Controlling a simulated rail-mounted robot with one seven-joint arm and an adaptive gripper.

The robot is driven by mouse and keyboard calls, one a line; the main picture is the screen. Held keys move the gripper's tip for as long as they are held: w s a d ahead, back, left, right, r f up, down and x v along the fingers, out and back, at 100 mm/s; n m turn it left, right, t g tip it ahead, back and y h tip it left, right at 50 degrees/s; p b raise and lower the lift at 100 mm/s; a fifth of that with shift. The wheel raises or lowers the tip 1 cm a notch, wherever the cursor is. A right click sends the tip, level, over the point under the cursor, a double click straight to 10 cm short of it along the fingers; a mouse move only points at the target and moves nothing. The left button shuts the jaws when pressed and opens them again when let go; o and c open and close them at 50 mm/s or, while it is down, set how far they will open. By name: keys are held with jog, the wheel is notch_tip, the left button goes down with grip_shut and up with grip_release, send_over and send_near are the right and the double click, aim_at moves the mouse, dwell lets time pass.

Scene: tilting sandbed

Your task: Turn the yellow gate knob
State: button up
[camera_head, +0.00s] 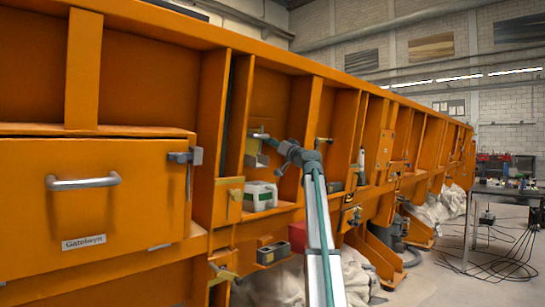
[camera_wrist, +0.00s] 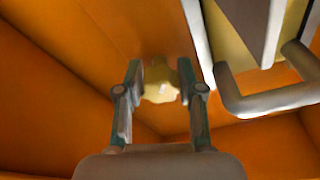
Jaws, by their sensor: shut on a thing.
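The yellow gate knob (camera_wrist: 160,88) shows in the wrist view as a small, pale yellow lobed piece against the orange wall. My gripper (camera_wrist: 160,80) has one finger on each side of it and is shut on it. In the head view my gripper (camera_head: 262,137) is at the orange sandbed wall (camera_head: 270,92), inside a recess between upright ribs. The knob cannot be made out clearly there.
In the wrist view a grey bar handle (camera_wrist: 265,104) and a pale yellow panel are close by on the right. In the head view a green-and-white box (camera_head: 260,195) sits on a ledge below my gripper. A drawer front with a handle (camera_head: 83,182) is at left.

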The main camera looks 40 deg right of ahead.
jog(key=shift+f+n+y+b, duration=0.1)
jog(key=shift+n+y+b, duration=0.4)
jog(key=shift+n+b, duration=1.3)
jog(key=shift+n, duration=0.4)
jog(key=o, duration=1.1)
jog(key=shift+o, duration=0.2)
jog(key=v, duration=1.2)
jog(key=shift+d, duration=0.1)
